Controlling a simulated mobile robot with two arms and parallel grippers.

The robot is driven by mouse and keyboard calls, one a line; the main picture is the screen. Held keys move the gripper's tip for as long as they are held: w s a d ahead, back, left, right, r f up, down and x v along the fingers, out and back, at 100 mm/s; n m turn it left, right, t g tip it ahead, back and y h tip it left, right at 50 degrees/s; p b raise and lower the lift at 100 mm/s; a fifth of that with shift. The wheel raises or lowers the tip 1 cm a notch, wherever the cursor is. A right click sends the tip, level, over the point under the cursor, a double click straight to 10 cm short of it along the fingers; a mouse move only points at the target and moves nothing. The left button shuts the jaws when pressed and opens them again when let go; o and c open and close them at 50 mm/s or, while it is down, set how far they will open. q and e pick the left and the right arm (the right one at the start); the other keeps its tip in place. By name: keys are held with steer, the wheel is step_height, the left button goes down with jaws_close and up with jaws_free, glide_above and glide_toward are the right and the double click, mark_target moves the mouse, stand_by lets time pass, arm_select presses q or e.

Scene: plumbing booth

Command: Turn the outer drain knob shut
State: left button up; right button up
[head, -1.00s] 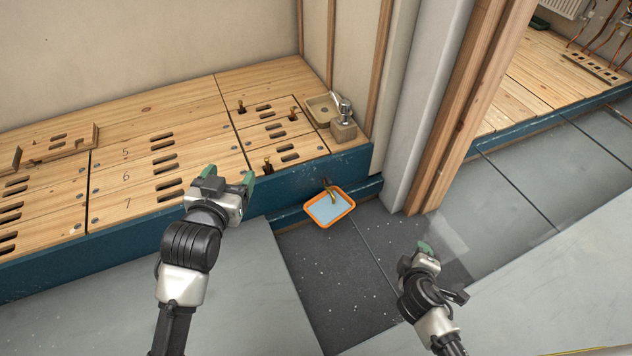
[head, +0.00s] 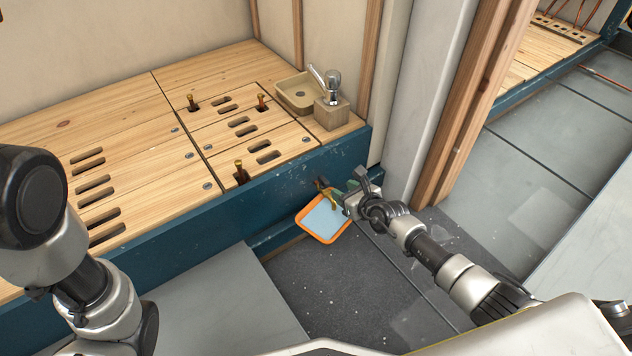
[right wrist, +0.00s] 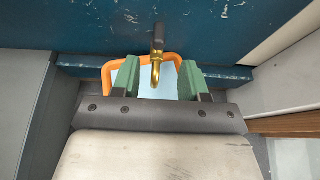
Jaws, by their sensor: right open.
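The outer drain is a small brass tap (head: 327,194) on the blue front wall of the platform. It has a dark piece at its top and a curved brass spout. In the right wrist view the tap (right wrist: 156,70) shows between the green fingertips, with a gap on both sides. My right gripper (head: 345,191) is open, close to the tap on its right side in the head view. In the right wrist view this gripper (right wrist: 158,76) has nothing between its fingers touching both. My left arm shows at the left edge; its gripper is out of view.
An orange-rimmed tray (head: 311,234) with a pale blue inside lies on the floor below the tap. Several brass valves stand in the slotted wooden deck (head: 130,150). A basin (head: 283,92) and a silver faucet (head: 332,82) stand at its corner. A wooden post (head: 450,140) rises at right.

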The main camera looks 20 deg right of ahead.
mark_target(325, 180)
steer(key=b+x, duration=0.7)
steer(key=x, duration=0.1)
steer(key=shift+w+f+b, duration=0.15)
steer(key=shift+f+b, duration=0.15)
steer(key=shift+w+a+f+b, duration=0.1)
steer(key=shift+w+a+b, duration=0.1)
steer(key=shift+w+b, duration=0.2)
steer(key=shift+w+a+f+b, duration=0.1)
steer(key=shift+w+a+b, duration=0.1)
steer(key=shift+w+b, duration=0.25)
steer(key=shift+r, duration=0.1)
jaws_close()
